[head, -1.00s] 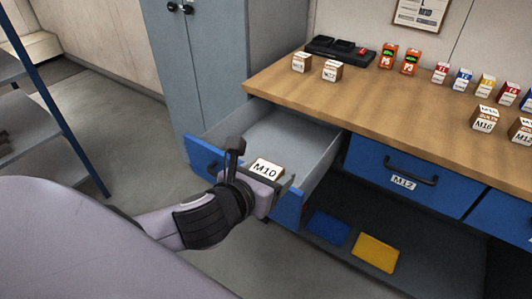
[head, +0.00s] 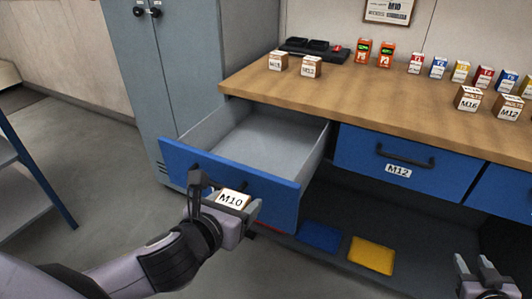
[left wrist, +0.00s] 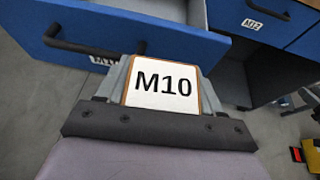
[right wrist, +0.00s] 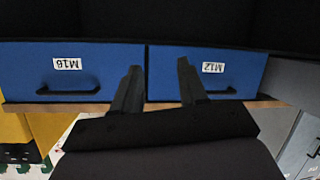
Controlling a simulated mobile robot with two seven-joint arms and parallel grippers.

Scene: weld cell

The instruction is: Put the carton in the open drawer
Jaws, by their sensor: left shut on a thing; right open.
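The carton (head: 232,199) is a small box with a white face marked M10. My left gripper (head: 226,208) is shut on it, in front of the open drawer's face in the head view. The carton fills the middle of the left wrist view (left wrist: 163,88), with the drawer's blue front (left wrist: 175,30) beyond it. The open drawer (head: 270,150) is blue-fronted with a grey, empty-looking inside; its label is partly hidden by the carton in the left wrist view. My right gripper (head: 477,272) is open and empty at the lower right; its fingers also show in the right wrist view (right wrist: 157,80).
A shut blue drawer (head: 408,165) marked M12 is right of the open one. The wooden worktop (head: 370,110) above holds several small cartons and a black tray (head: 318,48). Blue (head: 320,237) and yellow (head: 371,255) flat pieces lie below. A grey cabinet (head: 165,70) stands left.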

